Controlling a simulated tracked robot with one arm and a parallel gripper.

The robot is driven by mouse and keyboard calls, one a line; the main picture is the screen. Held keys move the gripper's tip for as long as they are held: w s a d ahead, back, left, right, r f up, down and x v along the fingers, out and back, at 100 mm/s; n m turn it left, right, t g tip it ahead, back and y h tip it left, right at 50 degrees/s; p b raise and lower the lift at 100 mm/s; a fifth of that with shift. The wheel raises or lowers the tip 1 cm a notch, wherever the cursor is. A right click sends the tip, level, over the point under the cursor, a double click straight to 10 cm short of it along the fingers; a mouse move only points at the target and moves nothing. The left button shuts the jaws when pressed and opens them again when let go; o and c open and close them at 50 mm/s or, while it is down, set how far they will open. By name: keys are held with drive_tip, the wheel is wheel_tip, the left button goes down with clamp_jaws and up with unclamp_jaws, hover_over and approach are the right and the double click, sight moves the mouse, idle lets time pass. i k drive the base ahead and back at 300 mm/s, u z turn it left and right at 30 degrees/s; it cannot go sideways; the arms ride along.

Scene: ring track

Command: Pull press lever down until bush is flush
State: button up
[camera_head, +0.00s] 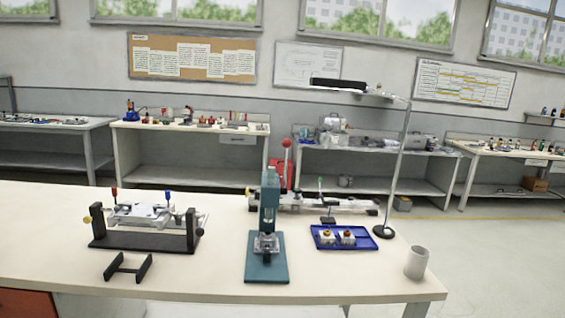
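A teal press (269,208) stands upright on the near bench, on a flat teal base plate. Its lever (285,165) is a thin rod that points up behind the press head and ends in a red knob (286,143). A small grey metal part (266,244) sits on the base under the ram. I cannot make out the bush or whether it is flush. My gripper is not in view.
Left of the press are a black fixture (145,243) and a small black stand (128,268). To the right are a blue tray (343,237) with two small blocks, a lamp stand (399,160) and a grey cup (416,262). A long rail device (320,203) lies behind.

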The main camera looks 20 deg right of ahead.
sight(287, 143)
drive_tip(key=z, duration=0.15)
drive_tip(key=k, duration=0.15)
drive_tip(key=z, duration=0.05)
drive_tip(key=i, duration=1.2)
drive_tip(key=z, duration=0.75)
drive_tip(key=i, duration=0.45)
drive_tip(key=z, duration=0.1)
